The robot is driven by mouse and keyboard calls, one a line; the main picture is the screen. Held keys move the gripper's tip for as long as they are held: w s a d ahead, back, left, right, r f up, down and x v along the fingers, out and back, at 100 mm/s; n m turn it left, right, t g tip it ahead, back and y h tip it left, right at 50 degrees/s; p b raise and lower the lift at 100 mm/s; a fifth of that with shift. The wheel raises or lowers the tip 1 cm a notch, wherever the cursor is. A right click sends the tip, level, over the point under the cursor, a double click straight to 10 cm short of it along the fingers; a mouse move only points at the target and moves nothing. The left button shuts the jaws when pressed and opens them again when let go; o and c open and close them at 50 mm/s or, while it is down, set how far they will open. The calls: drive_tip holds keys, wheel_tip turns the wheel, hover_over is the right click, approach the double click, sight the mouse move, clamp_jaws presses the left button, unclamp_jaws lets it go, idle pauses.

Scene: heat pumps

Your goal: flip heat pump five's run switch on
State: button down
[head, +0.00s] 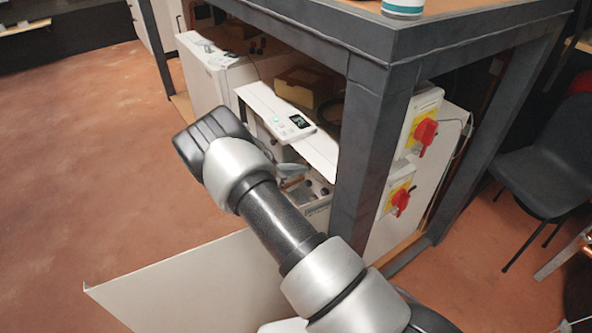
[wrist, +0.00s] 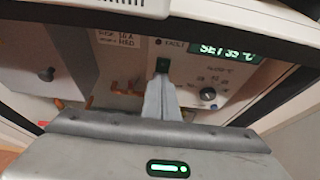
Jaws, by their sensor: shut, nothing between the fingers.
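In the wrist view, a pale unit front carries a small dark switch (wrist: 162,65) with a greenish tint. Its on or off position cannot be told. My gripper (wrist: 161,84) is shut and empty, its fingertips just below the switch and partly over its lower edge. Whether they touch it cannot be told. No heat pump number is readable. In the head view my arm hides much of the unit's front.
A dark bench frame (head: 365,135) stands over the units, its corner post close to my arm. A white panel (head: 200,285) juts out low in front. Two red rotary switches on yellow plates, upper (head: 425,132) and lower (head: 401,200), are at right. Floor at left is clear.

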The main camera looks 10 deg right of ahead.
drive_tip(key=shift+d+f, duration=0.1)
drive_tip(key=shift+d, duration=0.15)
drive_tip(key=shift+w+d+r+p, duration=0.15)
drive_tip(key=shift+r+p, duration=0.15)
drive_tip(key=shift+r, duration=0.65)
drive_tip(key=f+p+v, duration=0.1)
drive_tip(key=p+v, duration=0.1)
drive_tip(key=v, duration=1.2)
drive_tip(key=shift+a+f, duration=0.25)
drive_tip(key=shift+a, duration=0.2)
